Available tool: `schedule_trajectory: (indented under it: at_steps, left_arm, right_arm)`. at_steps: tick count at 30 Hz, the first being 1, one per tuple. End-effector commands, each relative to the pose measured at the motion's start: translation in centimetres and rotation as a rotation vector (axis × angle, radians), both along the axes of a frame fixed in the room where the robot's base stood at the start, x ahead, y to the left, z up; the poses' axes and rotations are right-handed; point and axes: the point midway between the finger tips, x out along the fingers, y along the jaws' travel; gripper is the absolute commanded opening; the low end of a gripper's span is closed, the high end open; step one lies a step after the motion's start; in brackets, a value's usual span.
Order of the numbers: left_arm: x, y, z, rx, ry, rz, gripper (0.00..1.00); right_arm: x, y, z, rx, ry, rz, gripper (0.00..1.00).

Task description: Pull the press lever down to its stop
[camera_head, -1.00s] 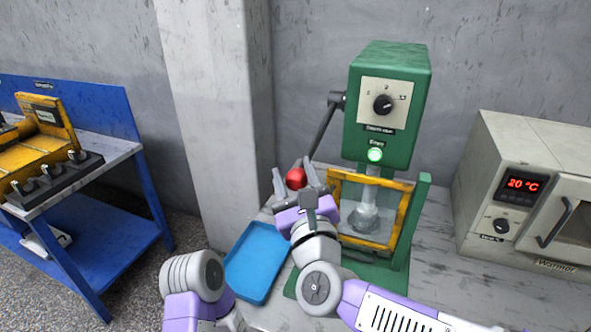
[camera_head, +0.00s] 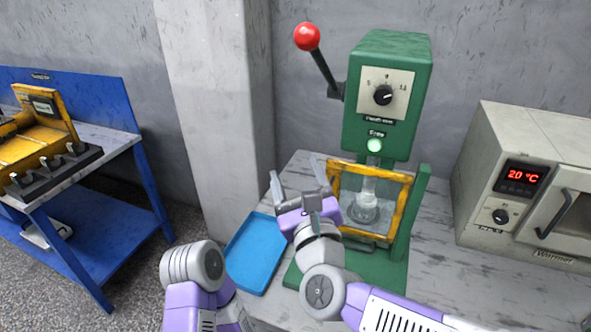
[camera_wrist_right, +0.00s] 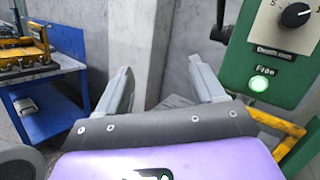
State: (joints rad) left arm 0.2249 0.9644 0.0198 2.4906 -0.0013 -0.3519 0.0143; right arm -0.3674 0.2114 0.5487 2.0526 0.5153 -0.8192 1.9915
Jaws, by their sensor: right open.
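The green press (camera_head: 388,95) stands on the grey bench. Its lever (camera_head: 320,70) has a black rod and a red ball knob (camera_head: 307,37); it points up and to the left from the pivot on the press's left side. My right gripper (camera_head: 294,172) is open and empty, below the knob and left of the press's yellow-framed guard (camera_head: 402,212). In the right wrist view the open fingers (camera_wrist_right: 160,90) have nothing between them, and the press shows at right. My left arm (camera_head: 195,280) shows at the bottom, but its gripper is not visible.
A blue tray (camera_head: 255,255) lies on the bench left of the press. A warmer (camera_head: 520,185) reading 20 °C stands at right. A concrete pillar (camera_head: 217,110) rises behind the tray. A blue workbench (camera_head: 90,225) with a yellow fixture (camera_head: 35,150) is at far left.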

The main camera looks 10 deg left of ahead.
Motion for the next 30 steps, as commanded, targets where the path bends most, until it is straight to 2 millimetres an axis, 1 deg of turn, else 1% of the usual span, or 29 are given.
schedule_trajectory:
  at_steps: [3, 6, 9, 12, 30]
  left_arm:
    - [0.0, 0.0, 0.1, 0.000, 0.000, 0.000, 0.00]
    - [0.0, 0.0, 0.0, 0.000, 0.000, 0.000, 0.00]
    - [0.0, 0.0, 0.0, 0.000, 0.000, 0.000, 0.00]
    - [0.0, 0.0, 0.0, 0.000, 0.000, 0.000, 0.00]
    - [0.0, 0.0, 0.0, 0.000, 0.000, 0.000, 0.00]
  right_arm:
    - [-1.9, -1.0, -0.4, -0.002, -0.002, 0.000, 0.68]
    - [-3.2, -1.7, -0.8, -0.004, -0.001, -0.001, 0.68]
    - [-4.2, -2.3, -1.1, -0.003, 0.001, 0.000, 0.68]
    - [-4.8, -2.6, -1.3, -0.002, 0.003, -0.002, 0.68]
    - [-5.0, -2.7, -1.4, -0.002, 0.003, 0.001, 0.68]
